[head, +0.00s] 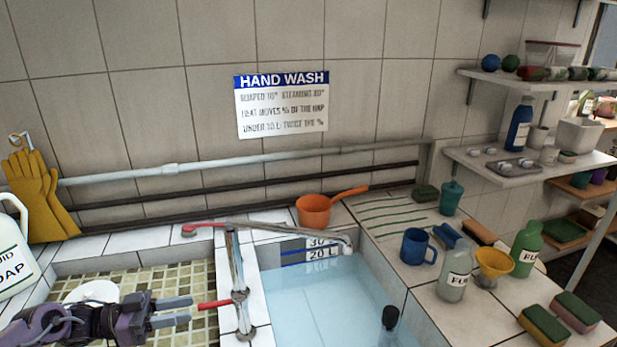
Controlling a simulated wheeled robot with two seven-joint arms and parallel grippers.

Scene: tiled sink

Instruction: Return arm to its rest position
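My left gripper (188,310) reaches in from the lower left over the tiled basin (190,260). Its two grey fingers point right, with a gap between them and nothing seen held. A red tap lever (215,304) is just right of the fingertips, and they look apart from it. The purple and black arm (85,323) behind the gripper covers part of a white round thing (92,292). My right gripper does not show.
A metal tap (237,275) stands on the divider. The water-filled basin (320,300) lies right, with a dark rounded object (390,317) in it. An orange pan (314,211) sits behind. A blue mug (417,246), bottle (454,280) and funnel (493,264) crowd the right counter.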

